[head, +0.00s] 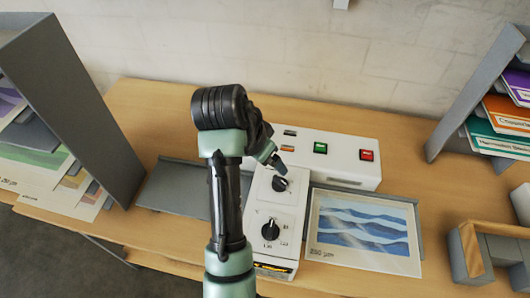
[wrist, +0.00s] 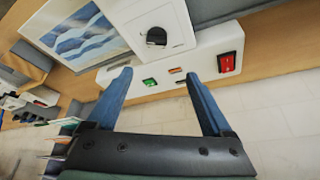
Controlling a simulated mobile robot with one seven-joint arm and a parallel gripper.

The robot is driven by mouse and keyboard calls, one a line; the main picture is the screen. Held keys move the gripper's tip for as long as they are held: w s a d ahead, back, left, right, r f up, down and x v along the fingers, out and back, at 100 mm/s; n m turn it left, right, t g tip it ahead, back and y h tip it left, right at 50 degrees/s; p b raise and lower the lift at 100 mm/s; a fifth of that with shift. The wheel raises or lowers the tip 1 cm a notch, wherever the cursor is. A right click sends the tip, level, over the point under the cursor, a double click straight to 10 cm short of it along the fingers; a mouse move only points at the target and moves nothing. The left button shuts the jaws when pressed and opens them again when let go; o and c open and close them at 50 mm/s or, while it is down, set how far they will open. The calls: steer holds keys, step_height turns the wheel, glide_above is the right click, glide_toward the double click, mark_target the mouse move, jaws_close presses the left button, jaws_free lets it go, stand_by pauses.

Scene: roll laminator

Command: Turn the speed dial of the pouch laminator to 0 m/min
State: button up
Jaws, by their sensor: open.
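The white pouch laminator (head: 340,181) stands on the wooden table, with a raised control panel on its left. Two black dials sit on the panel: an upper dial (head: 280,184) and a lower dial (head: 271,229) with small markings around it. The markings are too small to tell surely which one is the speed dial. My gripper (head: 273,160) is just above and behind the upper dial. In the wrist view my gripper (wrist: 160,76) is open and empty, its two blue fingers apart. One dial (wrist: 156,37) shows beyond the fingertips, not touched by them.
A green button (head: 320,148) and a red switch (head: 367,155) are on the laminator's back part. A blue wave picture (head: 363,233) lies to the right. Grey shelf panels (head: 75,105) stand at left and right. A wooden-edged grey holder (head: 468,253) is at the front right.

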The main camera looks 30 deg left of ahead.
mark_target(279, 181)
steer(key=shift+g, duration=0.3)
steer(key=p+x, duration=0.1)
steer(key=x, duration=0.3)
steer(key=p+x, duration=0.1)
steer(key=x, duration=0.3)
steer(key=s+p+x, duration=0.1)
steer(key=x, duration=0.4)
steer(key=shift+d+f, duration=0.25)
steer(key=shift+c, duration=0.2)
jaws_close()
